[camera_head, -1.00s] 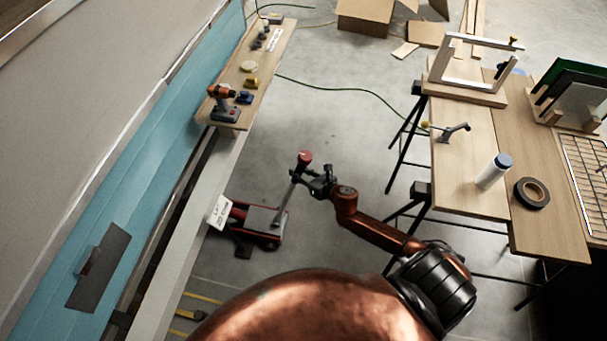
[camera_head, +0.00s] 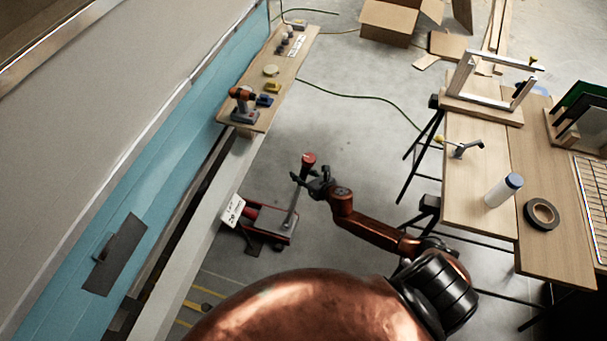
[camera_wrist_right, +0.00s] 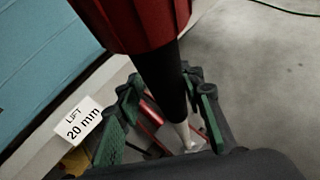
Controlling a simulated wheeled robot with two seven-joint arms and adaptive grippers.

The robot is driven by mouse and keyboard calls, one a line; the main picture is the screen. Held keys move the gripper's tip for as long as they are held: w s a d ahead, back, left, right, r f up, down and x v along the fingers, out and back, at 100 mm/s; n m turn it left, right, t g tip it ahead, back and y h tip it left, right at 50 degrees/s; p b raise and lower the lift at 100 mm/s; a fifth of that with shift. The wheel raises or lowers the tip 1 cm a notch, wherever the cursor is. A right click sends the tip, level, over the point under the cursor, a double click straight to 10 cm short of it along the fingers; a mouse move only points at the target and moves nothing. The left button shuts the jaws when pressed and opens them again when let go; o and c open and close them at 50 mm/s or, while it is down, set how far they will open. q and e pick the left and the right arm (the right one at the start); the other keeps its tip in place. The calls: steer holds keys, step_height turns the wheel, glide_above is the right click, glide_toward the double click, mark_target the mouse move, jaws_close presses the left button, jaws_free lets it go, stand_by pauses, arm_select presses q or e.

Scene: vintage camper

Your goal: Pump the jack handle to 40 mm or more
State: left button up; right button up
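The red jack (camera_head: 272,226) stands on the floor beside the camper's sill. Its grey handle (camera_head: 293,207) rises nearly upright, leaning slightly right, with a red top (camera_head: 308,159). A white card (camera_wrist_right: 78,122) by the jack reads "LIFT 20 mm" in the right wrist view; it also shows in the head view (camera_head: 232,210). My right gripper (camera_head: 306,182) is at the upper handle, below the red top. In the right wrist view the handle (camera_wrist_right: 172,82) passes between its green-padded fingers (camera_wrist_right: 160,115), with gaps showing beside it. My left gripper is out of view.
A wooden shelf (camera_head: 290,62) with a drill (camera_head: 243,103) runs along the blue camper wall. A trestle workbench (camera_head: 475,208) with a bottle (camera_head: 503,190) and tape roll (camera_head: 541,213) stands right of my right arm. The floor between is mostly clear, with a green cable (camera_head: 385,100).

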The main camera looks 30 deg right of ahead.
steer(key=shift+o, duration=1.3)
steer(key=shift+a+r, duration=0.1)
steer(key=shift+a, duration=0.05)
steer(key=shift+s+d, duration=0.15)
steer(key=shift+d, duration=0.15)
steer(key=shift+s, duration=0.3)
steer(key=a+v, duration=0.1)
steer(key=v, duration=1)
steer(key=shift+d+r, duration=0.2)
steer(key=shift+d, duration=0.2)
